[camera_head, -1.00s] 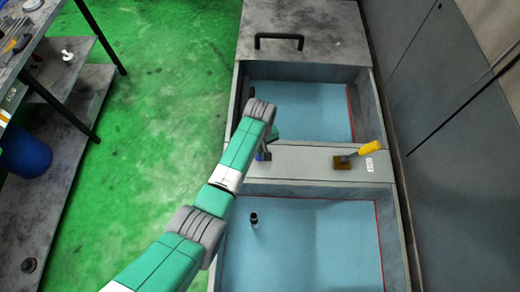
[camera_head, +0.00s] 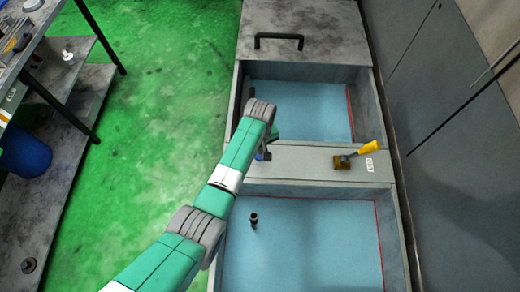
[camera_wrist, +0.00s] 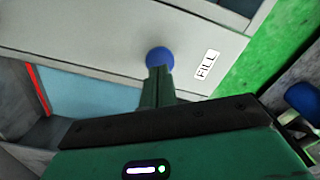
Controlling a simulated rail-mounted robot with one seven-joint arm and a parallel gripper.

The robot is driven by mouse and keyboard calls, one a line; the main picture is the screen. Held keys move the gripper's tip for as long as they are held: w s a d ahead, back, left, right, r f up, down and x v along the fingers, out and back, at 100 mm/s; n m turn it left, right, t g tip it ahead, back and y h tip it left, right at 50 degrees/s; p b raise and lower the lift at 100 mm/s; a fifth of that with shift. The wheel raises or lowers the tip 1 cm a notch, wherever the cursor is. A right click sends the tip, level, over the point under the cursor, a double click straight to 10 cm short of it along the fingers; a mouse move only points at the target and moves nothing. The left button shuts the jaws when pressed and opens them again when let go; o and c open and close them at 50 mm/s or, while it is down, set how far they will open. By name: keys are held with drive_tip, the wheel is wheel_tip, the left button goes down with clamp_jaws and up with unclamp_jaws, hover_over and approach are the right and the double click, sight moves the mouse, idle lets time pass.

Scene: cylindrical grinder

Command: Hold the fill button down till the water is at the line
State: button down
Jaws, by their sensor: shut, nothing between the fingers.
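The round blue button (camera_wrist: 159,56) sits on the grey ledge next to a white FILL label (camera_wrist: 207,65). My gripper (camera_wrist: 158,72) is shut and empty, with its fingertips at the button, seemingly touching it; how far it is pressed I cannot tell. In the head view my arm mostly hides the button (camera_head: 265,154). Pale blue water (camera_head: 310,240) fills the near basin, and the far basin (camera_head: 300,105) looks the same. A thin red line (camera_head: 379,240) runs along the basin wall at or just above the water's edge; any gap is too small to judge.
A dark upright cylinder (camera_head: 254,220) stands in the near basin. A lid with a black handle (camera_head: 279,38) lies beyond. A shelf unit (camera_head: 75,90) stands at left.

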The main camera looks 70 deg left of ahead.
drive_tip(key=shift+f, duration=0.15)
drive_tip(key=shift+f+b, duration=1)
drive_tip(key=shift+f, duration=0.15)
idle(1.8)
wheel_tip(320, 180, up, 7)
drive_tip(key=p, duration=0.7)
drive_tip(key=shift+r, duration=0.2)
drive_tip(key=shift+f, duration=0.15)
